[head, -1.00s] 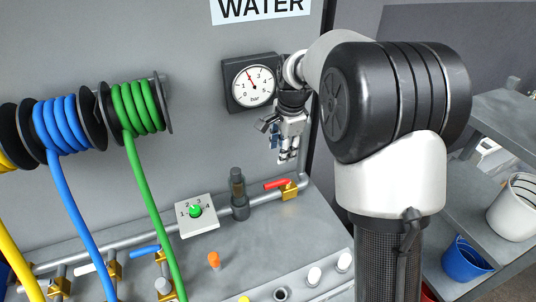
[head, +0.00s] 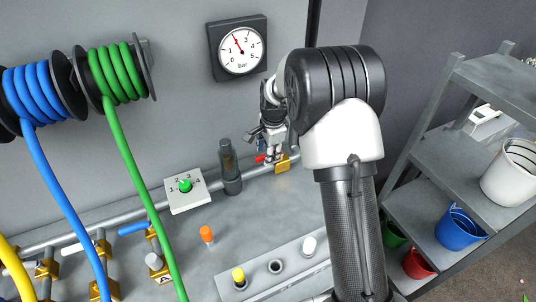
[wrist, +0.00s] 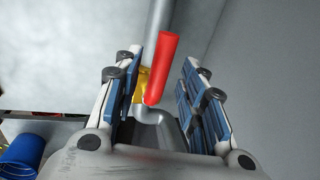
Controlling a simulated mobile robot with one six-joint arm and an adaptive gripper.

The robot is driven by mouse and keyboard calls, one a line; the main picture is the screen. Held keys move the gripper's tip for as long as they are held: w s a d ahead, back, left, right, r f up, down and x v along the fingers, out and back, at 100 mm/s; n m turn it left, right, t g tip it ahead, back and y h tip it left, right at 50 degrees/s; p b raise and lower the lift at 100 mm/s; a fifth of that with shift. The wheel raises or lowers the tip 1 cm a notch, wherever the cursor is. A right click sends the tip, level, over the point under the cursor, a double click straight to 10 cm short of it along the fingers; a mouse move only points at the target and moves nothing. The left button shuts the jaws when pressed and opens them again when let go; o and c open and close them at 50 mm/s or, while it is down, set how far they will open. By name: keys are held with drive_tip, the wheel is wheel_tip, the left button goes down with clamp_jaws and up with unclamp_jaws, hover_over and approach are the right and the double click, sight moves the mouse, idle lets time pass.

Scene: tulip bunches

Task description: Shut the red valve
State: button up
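The red valve's lever (wrist: 162,68) shows in the wrist view as a red bar lying between my gripper's fingers, with its yellow brass body (wrist: 143,84) partly hidden behind the left finger. In the head view only a bit of the red lever (head: 261,158) shows beside the fingers, next to the brass body (head: 283,163) on the grey pipe. My gripper (wrist: 160,66) is open, its blue-padded fingers on either side of the lever. I see gaps between the lever and both pads in the wrist view.
A dark cylinder fitting (head: 229,167) stands on the pipe just left of the valve. A dial plate with a green knob (head: 185,186) is further left. The pressure gauge (head: 239,47) is on the wall above. A shelf with buckets (head: 461,228) stands at right.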

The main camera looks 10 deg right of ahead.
drive_tip(key=shift+f, duration=0.3)
drive_tip(key=shift+c, duration=0.4)
clamp_jaws()
